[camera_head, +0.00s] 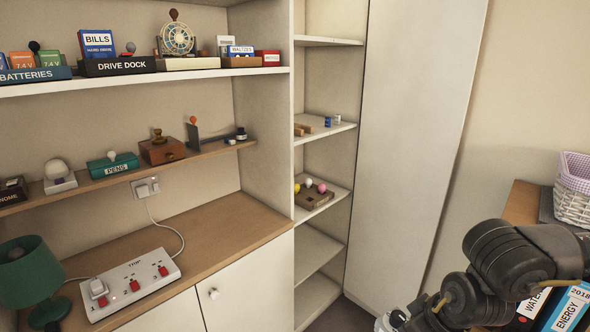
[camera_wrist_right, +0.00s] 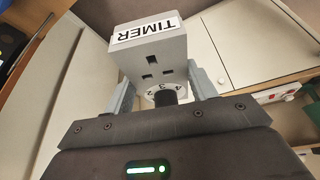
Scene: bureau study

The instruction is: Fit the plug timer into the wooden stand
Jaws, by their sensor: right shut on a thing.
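My right gripper (camera_wrist_right: 165,92) is shut on the plug timer (camera_wrist_right: 152,62), a grey block with a white TIMER label, socket holes and a numbered dial between the fingers. In the head view my right arm comes in at the lower right; its gripper is not clearly seen there. I cannot tell which thing is the wooden stand. Wooden pieces in the head view include a brown box with a stamp (camera_head: 162,150), a tray with coloured balls (camera_head: 314,198) and small pieces (camera_head: 302,129) on a corner shelf. My left gripper is not in view.
A white power strip (camera_head: 130,283) with red switches lies on the wooden counter (camera_head: 215,222), beside a green lamp (camera_head: 30,270). Labelled boxes line the upper shelf (camera_head: 215,73). Books (camera_head: 570,308) and a wicker basket (camera_head: 573,190) are at the right.

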